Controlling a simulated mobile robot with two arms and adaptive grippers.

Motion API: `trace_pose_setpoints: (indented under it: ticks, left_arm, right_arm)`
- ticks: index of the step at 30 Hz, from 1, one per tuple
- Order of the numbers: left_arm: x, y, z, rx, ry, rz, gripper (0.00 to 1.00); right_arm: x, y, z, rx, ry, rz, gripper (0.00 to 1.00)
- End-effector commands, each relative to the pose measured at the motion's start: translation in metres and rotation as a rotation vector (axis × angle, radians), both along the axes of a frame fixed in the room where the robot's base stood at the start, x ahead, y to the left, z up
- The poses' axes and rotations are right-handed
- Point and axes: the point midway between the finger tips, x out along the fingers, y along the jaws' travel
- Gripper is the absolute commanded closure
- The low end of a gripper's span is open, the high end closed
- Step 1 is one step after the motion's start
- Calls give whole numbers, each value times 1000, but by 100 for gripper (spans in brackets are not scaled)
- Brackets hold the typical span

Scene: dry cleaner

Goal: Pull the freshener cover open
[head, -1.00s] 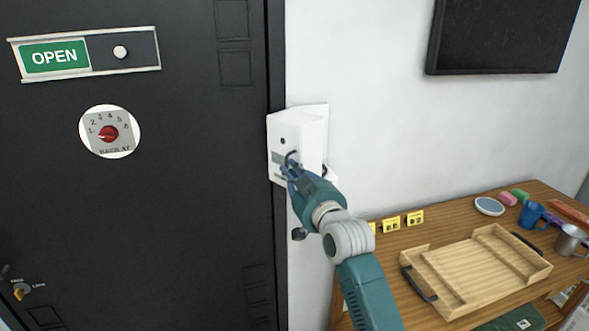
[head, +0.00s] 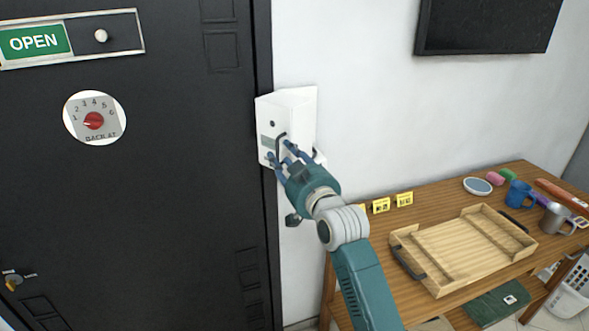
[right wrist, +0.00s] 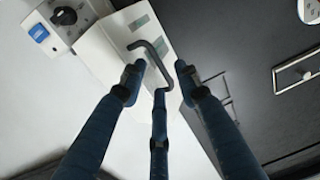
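The freshener (head: 297,108) is a white box on the wall just right of the dark door. A dark, bent handle (head: 281,140) stands out from its front face. The handle also shows in the right wrist view (right wrist: 151,47), reaching in between my fingers. My right gripper (head: 279,153) is in front of the box, its fingers spread around the handle's end. In the right wrist view the fingers are apart, with gaps to the handle; whether one finger touches it I cannot tell. The cover looks closed. My left gripper is not in view.
A wooden table (head: 350,218) stands at the right, with a wooden tray (head: 470,250), yellow tags, a blue mug (head: 517,194) and a metal mug (head: 555,219). The door (head: 150,200) carries an OPEN sign and a red dial. A dark knob (right wrist: 66,16) sits beside the freshener.

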Motion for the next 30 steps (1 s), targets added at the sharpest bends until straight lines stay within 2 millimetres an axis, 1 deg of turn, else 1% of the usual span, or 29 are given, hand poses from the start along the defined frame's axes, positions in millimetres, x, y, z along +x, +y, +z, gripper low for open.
trace_pose_setpoints:
  ticks: [9,12,15,20,27,28,30]
  left_arm:
    - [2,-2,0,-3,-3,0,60]
    - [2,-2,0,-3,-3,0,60]
    - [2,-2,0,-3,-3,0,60]
    - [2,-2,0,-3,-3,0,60]
    - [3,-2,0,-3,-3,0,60]
    - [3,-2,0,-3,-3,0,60]
    - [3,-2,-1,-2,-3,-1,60]
  right_arm:
    - [-59,-29,-1,-2,-1,-1,68]
    - [-75,-36,-1,-1,0,0,68]
    - [-87,-42,-1,-3,1,-1,68]
    - [-95,-46,-1,-1,0,0,68]
    - [-96,-46,-1,-1,0,0,68]
    - [-96,-46,-1,-1,0,0,70]
    - [-95,-49,-1,-1,-4,-7,84]
